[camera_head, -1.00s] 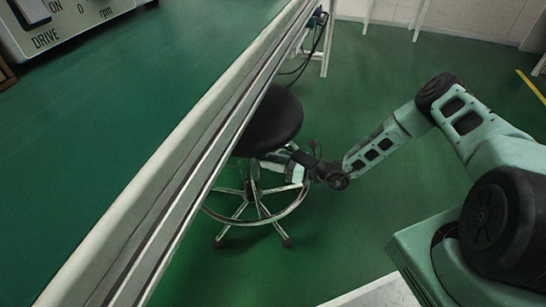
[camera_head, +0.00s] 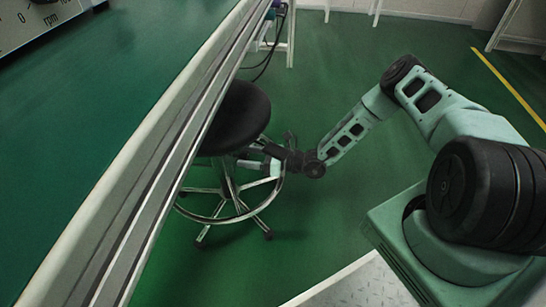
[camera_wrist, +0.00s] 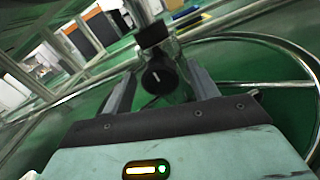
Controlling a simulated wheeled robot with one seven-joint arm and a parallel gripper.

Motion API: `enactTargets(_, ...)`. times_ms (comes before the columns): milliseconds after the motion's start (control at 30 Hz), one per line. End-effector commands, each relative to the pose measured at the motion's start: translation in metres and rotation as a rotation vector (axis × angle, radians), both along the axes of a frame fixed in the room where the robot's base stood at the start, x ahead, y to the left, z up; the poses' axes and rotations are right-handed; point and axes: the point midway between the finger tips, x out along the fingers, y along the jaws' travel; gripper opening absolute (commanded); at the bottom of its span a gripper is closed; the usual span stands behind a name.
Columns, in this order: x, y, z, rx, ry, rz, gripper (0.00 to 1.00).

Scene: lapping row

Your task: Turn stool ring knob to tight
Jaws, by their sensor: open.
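The stool has a round black seat (camera_head: 238,116) and a chrome foot ring (camera_head: 212,220) around its column, partly hidden behind the bench edge. In the wrist view the ring (camera_wrist: 262,38) curves across the upper right. The stool ring knob (camera_wrist: 158,78) is black and round with a white pointer line, and sits in front of the column. My gripper (camera_wrist: 160,90) is open, with one finger on each side of the knob and gaps visible. In the head view my gripper (camera_head: 245,164) reaches in under the seat; the knob cannot be made out there. Tight or loose markings are not legible.
The green-topped bench (camera_head: 90,100) with a metal edge runs along the left, overhanging part of the stool. A machine panel (camera_head: 35,28) with dials stands on it. Cables (camera_head: 263,62) hang beyond the stool. Green floor (camera_head: 320,225) is clear between stool and my base.

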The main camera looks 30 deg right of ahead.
Motion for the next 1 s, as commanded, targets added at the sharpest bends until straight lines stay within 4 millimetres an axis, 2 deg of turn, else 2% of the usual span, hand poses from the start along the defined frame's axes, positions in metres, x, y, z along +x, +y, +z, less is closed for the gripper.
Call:
enactTargets(600, -0.078, -0.108, 0.003, 0.000, 0.001, -0.004, 0.59)
enactTargets(800, -0.093, -0.129, 0.001, 0.000, 0.000, -0.002, 0.59)
enactTargets(1000, -0.097, -0.134, 0.000, 0.001, 0.000, -0.001, 0.59)
